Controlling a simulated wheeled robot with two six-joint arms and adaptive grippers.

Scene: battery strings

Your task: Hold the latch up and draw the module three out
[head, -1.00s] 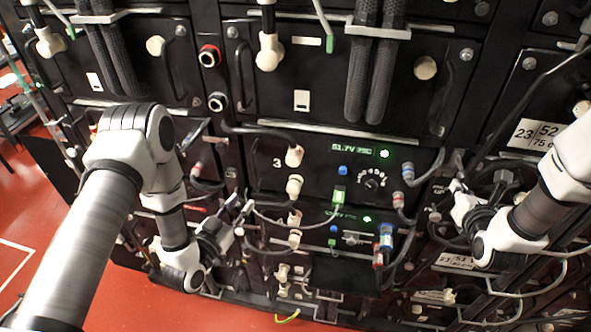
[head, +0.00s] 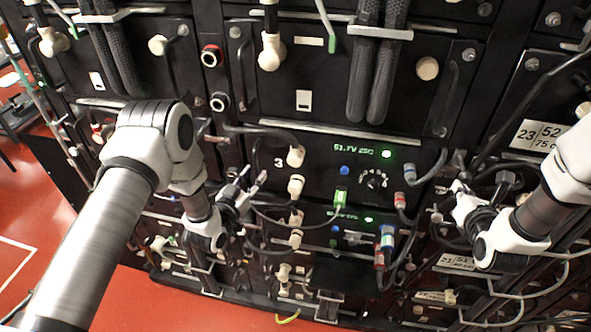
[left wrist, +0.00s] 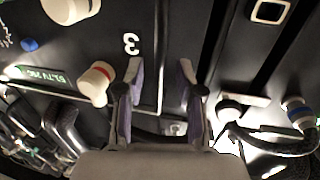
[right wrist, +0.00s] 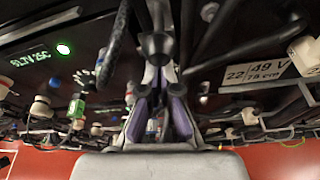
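Module three is a black panel (head: 325,172) marked "3", with a green lit display. Its upside-down "3" panel shows in the left wrist view (left wrist: 131,43). My left gripper (head: 256,183) is open just left of the panel's lower left. My right gripper (head: 460,190) is right of the module. In the right wrist view its fingertips (right wrist: 160,75) are close together just below a dark knob-like part (right wrist: 157,45); whether they grip it is unclear. I cannot make out the latch for certain.
Pale round connectors (head: 296,156) and a dark cable sit on the module's left side. Another module (head: 345,214) lies directly below. Loose cables hang around both grippers. The red floor (head: 160,300) is open.

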